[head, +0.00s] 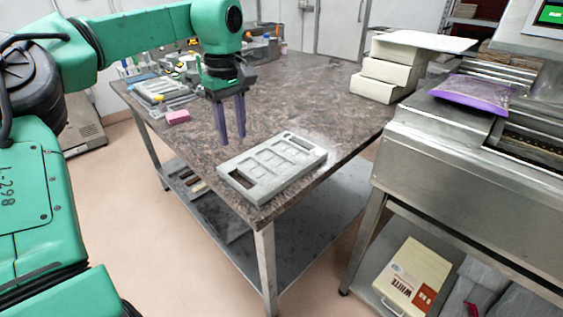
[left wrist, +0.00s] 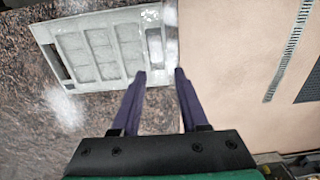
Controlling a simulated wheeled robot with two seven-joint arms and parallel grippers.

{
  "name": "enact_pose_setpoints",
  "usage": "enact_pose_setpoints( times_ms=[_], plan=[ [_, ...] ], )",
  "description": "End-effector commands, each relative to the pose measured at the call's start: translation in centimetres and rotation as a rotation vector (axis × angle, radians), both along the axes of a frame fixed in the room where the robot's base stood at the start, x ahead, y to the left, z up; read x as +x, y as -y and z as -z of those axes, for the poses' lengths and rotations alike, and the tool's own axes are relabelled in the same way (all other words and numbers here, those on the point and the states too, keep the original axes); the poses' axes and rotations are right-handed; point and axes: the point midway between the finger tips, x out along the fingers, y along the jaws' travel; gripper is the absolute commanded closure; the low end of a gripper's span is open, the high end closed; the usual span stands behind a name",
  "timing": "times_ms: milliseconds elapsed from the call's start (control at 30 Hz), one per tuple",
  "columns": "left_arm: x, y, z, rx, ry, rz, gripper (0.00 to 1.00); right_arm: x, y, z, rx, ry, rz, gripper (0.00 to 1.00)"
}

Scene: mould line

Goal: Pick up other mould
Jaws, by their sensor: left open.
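A grey-white rectangular mould (head: 272,167) with several shallow recesses lies flat at the near corner of the brown stone-topped table (head: 300,110). In the left wrist view the mould (left wrist: 98,48) lies ahead of the fingers, with its right end near the table edge. My left gripper (head: 232,142) points down with its purple fingers apart and nothing between them. It is above the table, to the left of and behind the mould in the head view. In the left wrist view the fingertips (left wrist: 159,75) appear close to the mould's right end, apart from it. My right gripper is not in view.
A pink block (head: 178,117) and a tray of tools (head: 160,90) lie at the table's left side. Stacked cream boxes (head: 385,75) stand at the back right. A steel machine (head: 470,140) with a purple bag (head: 473,91) stands right of the table. The table's middle is clear.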

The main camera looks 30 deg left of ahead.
Motion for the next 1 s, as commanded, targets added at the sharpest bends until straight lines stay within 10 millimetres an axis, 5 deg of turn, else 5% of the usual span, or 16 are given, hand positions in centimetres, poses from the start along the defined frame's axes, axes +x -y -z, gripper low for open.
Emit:
enact_pose_setpoints(
  times_ms=[200,600,867,900,1000],
  plan=[
    [-0.1,-0.1,5.6,-0.008,-0.002,-0.005,0.56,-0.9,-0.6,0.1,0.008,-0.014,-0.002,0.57],
    [-0.6,-0.2,12.2,-0.008,0.000,-0.009,0.56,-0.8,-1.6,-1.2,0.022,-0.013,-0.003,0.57],
    [-0.5,-0.2,13.5,-0.008,0.005,-0.010,0.56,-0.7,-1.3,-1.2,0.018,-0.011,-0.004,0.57],
    [-0.5,-0.2,13.4,-0.008,0.005,-0.010,0.60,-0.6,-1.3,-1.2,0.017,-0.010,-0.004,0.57],
    [-0.5,-0.2,13.4,-0.008,0.005,-0.010,0.98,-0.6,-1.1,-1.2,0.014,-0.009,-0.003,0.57]
  ],
)
